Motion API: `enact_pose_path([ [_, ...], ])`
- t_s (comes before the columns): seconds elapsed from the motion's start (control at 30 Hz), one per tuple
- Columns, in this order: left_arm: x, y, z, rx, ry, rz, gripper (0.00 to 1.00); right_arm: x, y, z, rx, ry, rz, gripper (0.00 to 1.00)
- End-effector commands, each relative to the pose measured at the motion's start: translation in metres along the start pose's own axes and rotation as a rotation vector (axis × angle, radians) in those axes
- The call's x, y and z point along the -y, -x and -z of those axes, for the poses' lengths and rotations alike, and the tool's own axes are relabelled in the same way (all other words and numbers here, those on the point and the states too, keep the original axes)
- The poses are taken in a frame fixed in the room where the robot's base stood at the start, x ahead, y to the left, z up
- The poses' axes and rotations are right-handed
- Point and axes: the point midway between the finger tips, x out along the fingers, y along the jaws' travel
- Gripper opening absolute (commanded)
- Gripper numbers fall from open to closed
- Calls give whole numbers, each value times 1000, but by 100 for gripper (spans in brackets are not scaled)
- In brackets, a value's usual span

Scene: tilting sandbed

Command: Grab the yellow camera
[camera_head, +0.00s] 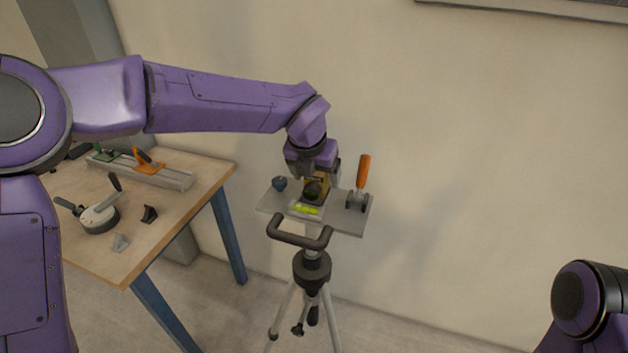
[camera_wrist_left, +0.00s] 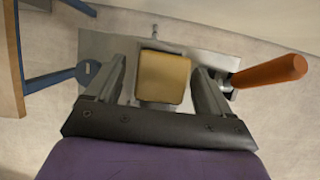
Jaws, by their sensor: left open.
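The yellow camera (camera_head: 318,188) stands on a grey plate (camera_head: 345,225) on top of a tripod, with its dark lens side toward me. My left gripper (camera_head: 319,172) is right above and around it, reaching down from the purple arm. In the left wrist view the camera (camera_wrist_left: 163,77) shows as a yellow-tan block between the two open fingers of my left gripper (camera_wrist_left: 160,90). A gap shows on each side of it, so the fingers appear apart from it. Part of the camera is hidden by the gripper in the head view. My right gripper is not in view.
An orange-handled clamp (camera_head: 362,180) stands on the plate's right side, close to the gripper. A green bubble level (camera_head: 307,209) and tripod handle (camera_head: 300,232) are in front. A wooden table (camera_head: 190,205) with tools stands left.

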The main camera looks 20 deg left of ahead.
Motion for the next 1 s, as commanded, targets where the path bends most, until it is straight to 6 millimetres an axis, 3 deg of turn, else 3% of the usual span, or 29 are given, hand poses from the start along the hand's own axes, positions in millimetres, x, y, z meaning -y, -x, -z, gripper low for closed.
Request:
enact_pose_path([
  [0.13,0,0,0,0,0,0,79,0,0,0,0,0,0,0],
  [0.3,0,0,0,0,0,0,23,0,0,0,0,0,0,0],
  [0.37,0,1,0,2,0,0,8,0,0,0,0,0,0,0],
  [0.63,0,3,-2,3,1,0,8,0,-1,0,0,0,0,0],
  [0.77,0,14,-6,5,1,0,8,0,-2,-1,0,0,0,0],
  [0.87,0,33,-14,7,2,1,8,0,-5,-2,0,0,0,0],
  [1.0,0,77,-33,10,4,2,8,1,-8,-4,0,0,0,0],
])
